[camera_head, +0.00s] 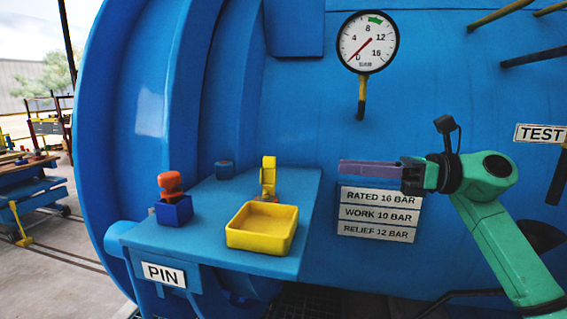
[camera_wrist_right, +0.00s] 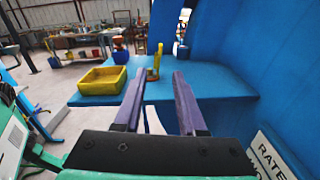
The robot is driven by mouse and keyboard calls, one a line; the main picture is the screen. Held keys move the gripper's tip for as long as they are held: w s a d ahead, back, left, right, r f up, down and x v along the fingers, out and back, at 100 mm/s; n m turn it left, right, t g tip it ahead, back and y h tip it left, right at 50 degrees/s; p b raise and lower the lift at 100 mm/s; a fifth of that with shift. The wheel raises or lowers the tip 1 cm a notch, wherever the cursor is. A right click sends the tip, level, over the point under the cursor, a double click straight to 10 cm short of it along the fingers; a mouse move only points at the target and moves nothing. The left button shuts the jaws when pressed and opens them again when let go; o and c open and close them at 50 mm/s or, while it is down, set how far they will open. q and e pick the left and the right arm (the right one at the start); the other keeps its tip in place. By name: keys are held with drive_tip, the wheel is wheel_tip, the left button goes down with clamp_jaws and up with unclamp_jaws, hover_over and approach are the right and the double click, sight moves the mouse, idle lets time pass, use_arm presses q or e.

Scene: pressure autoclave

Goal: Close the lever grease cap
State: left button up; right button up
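What looks like the lever grease cap is a yellow upright piece (camera_head: 268,174) on a small brass-coloured base, on the blue shelf (camera_head: 205,215). The yellow part stands up from the base. In the right wrist view the yellow piece (camera_wrist_right: 158,57) shows beyond and between my fingertips. My right gripper (camera_head: 342,168), with purple fingers, points left toward it, apart from it and to its right. In the wrist view the right gripper (camera_wrist_right: 160,73) is open, with nothing between its fingers. My left gripper is not in view.
A yellow tray (camera_head: 262,228) sits at the shelf's front. A red-orange piece on a blue block (camera_head: 173,209) stands at left. A small blue cylinder (camera_head: 224,169) is behind. The blue vessel wall (camera_head: 420,90) with a gauge (camera_head: 368,42) rises behind the shelf.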

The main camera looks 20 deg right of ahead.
sight(269, 170)
drive_tip(key=p+x, duration=0.6)
drive_tip(key=x, duration=0.7)
drive_tip(key=shift+w+a+r, duration=0.1)
drive_tip(key=shift+w+a, duration=0.05)
drive_tip(key=shift+w, duration=0.05)
drive_tip(key=shift+w+a, duration=0.15)
drive_tip(key=shift+a, duration=0.1)
clamp_jaws()
